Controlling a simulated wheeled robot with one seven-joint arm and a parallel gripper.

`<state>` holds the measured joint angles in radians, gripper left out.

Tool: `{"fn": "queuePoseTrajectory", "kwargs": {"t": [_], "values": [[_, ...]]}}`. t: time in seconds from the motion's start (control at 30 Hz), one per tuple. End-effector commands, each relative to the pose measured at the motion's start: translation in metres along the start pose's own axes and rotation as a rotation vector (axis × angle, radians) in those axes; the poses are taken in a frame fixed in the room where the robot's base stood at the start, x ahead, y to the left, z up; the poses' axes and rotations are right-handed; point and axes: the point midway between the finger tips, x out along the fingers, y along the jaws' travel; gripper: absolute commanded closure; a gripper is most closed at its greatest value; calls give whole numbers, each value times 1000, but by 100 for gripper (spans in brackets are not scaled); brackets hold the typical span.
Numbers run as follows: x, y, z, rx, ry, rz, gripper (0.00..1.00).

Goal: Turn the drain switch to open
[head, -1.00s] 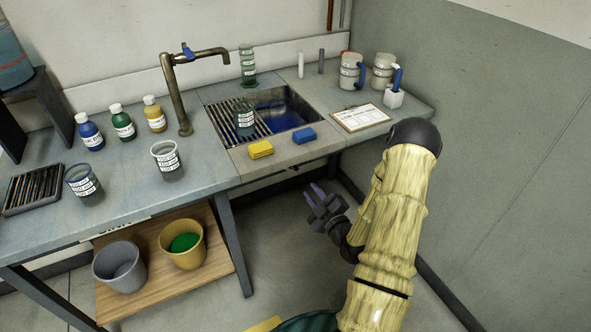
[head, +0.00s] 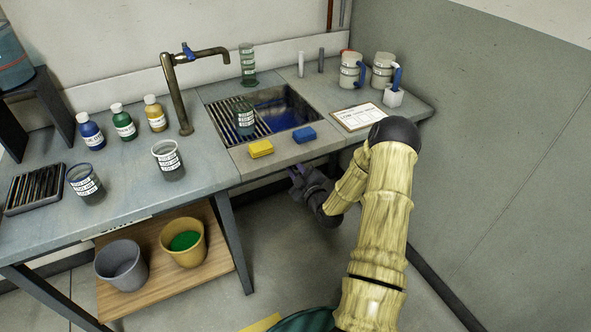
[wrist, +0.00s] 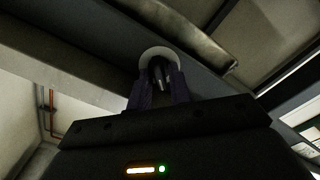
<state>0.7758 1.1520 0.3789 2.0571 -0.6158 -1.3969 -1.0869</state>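A dark handle on a pale round plate (wrist: 160,58) sits on the grey beam under the counter in the wrist view. It looks like the drain switch, but its marking cannot be read. My gripper (wrist: 161,85) has its two dark purple fingers apart, one on each side of the handle. Whether they touch it cannot be told. In the head view my gripper (head: 296,174) is under the front edge of the sink counter, below the blue sponge. The switch is hidden there. The sink basin (head: 298,107) holds dark blue liquid.
A yellow sponge (head: 261,149) and a blue sponge (head: 304,134) lie on the sink's front ledge above my gripper. A clipboard (head: 358,117) lies to the right. A table leg (head: 233,240) stands left of my arm.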

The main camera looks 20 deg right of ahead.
Motion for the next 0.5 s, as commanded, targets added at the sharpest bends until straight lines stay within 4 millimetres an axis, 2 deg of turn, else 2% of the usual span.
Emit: {"fn": "queuePoseTrajectory", "kwargs": {"t": [0.03,0.13,0.5], "values": [[0,0,0,0,0,0,82],[0,0,0,0,0,0,100],[-1,0,0,20,0,-1,100]]}}
